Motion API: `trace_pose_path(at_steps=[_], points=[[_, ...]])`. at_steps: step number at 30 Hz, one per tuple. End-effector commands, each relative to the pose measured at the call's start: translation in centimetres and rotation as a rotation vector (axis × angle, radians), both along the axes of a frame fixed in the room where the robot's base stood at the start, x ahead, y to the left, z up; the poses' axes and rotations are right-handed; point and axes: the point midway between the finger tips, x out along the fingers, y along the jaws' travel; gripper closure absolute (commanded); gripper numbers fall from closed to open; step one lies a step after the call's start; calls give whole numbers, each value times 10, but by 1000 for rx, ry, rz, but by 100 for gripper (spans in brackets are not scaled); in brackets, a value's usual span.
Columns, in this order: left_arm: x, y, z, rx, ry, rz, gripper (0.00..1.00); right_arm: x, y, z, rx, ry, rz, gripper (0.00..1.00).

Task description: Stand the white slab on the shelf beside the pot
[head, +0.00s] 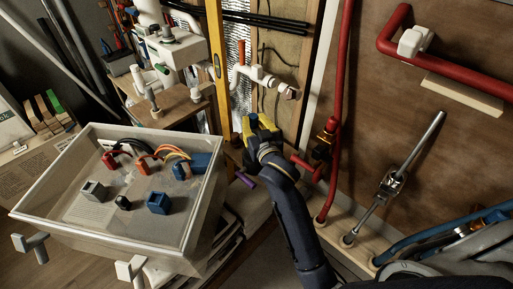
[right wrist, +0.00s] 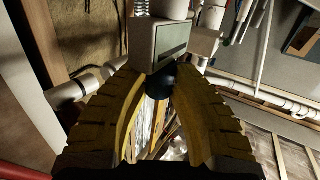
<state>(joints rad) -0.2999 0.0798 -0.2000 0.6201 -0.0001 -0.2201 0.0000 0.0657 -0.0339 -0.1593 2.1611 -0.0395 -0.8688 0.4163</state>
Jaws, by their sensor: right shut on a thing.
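My right gripper (head: 252,122), yellow and dark, is in the middle of the head view, reaching in from below beside the wall pipes. A wooden shelf (head: 172,108) is up and left of the gripper. I cannot clearly pick out the pot. My left gripper is not in view.
A white pipe fitting (head: 262,76) is just above the gripper. A red vertical pipe (head: 341,100) and a red valve stand close on its right. White fittings (head: 180,48) crowd the shelf area.

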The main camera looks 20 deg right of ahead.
Motion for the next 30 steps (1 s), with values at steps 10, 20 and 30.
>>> trace_pose_path(at_steps=[10, 20, 30], points=[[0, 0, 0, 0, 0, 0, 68, 27, -22, 0, -4, 2, -15, 100], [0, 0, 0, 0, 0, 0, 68, 92, -73, -51, -2, 2, -23, 100], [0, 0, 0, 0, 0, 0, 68, 110, -89, -85, 0, 0, -9, 100]])
